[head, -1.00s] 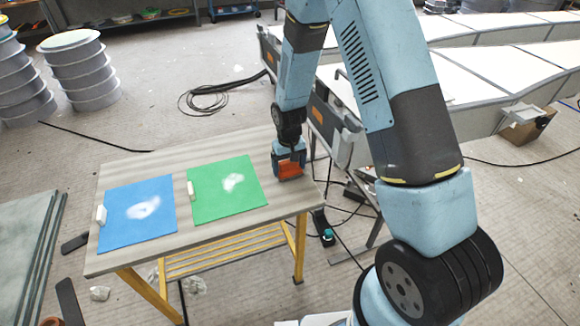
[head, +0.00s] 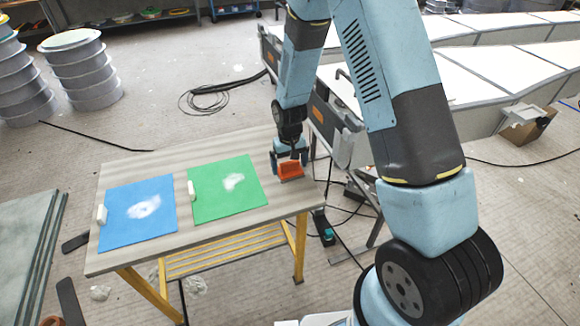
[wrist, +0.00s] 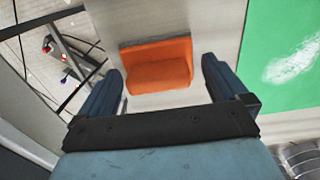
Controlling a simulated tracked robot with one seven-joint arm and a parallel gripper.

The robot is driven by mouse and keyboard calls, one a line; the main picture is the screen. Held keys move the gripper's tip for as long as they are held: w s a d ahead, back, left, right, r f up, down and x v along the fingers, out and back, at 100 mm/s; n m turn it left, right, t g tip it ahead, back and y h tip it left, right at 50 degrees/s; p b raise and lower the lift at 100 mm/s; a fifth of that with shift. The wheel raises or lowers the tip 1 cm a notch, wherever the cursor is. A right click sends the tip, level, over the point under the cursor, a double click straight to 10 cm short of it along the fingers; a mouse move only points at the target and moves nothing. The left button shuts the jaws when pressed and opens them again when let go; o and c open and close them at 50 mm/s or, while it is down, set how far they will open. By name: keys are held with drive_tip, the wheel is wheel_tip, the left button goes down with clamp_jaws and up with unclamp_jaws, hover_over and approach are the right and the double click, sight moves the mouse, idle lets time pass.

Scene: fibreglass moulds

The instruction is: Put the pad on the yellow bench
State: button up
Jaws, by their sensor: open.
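The orange pad (head: 291,170) rests on the right end of the yellow-legged bench (head: 232,222), near its right edge. My gripper (head: 290,158) is just above the pad and open. In the wrist view the orange pad (wrist: 157,66) lies between and a little beyond my two spread fingers (wrist: 163,88), with a gap on both sides. The fingers do not touch it there. The bench's pale top (wrist: 213,30) shows around the pad.
A green sheet (head: 227,190) and a blue sheet (head: 137,213) lie on the bench, each with a white smear and a small white block at its left edge. Bare bench top lies behind the sheets. A grey rack and cables stand close to the bench's right end.

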wheel_tip(320, 180, up, 10)
drive_tip(key=r, duration=0.1)
wheel_tip(320, 180, up, 11)
drive_tip(key=t, duration=0.1)
hover_over(289, 163)
drive_tip(key=s+d, duration=0.3)
drive_tip(key=d, duration=0.2)
drive_tip(key=s+d+r+m+t, duration=0.1)
drive_tip(key=s+d+r, duration=0.1)
drive_tip(key=r, duration=0.3)
drive_tip(key=s+d+r+t, duration=0.1)
drive_tip(key=s+d+r, duration=0.2)
drive_tip(key=r, duration=0.1)
drive_tip(key=s+d+r+m+t, duration=0.1)
drive_tip(key=s+d+r, duration=0.3)
drive_tip(key=s, duration=0.5)
drive_tip(key=s+d+r+m+t, duration=0.1)
drive_tip(key=s+d+r, duration=0.2)
drive_tip(key=s+r, duration=0.3)
drive_tip(key=s, duration=0.2)
drive_tip(key=shift+s+d+r+t, duration=0.3)
drive_tip(key=shift+s+d+r, duration=0.05)
drive_tip(key=shift+s+r, duration=0.05)
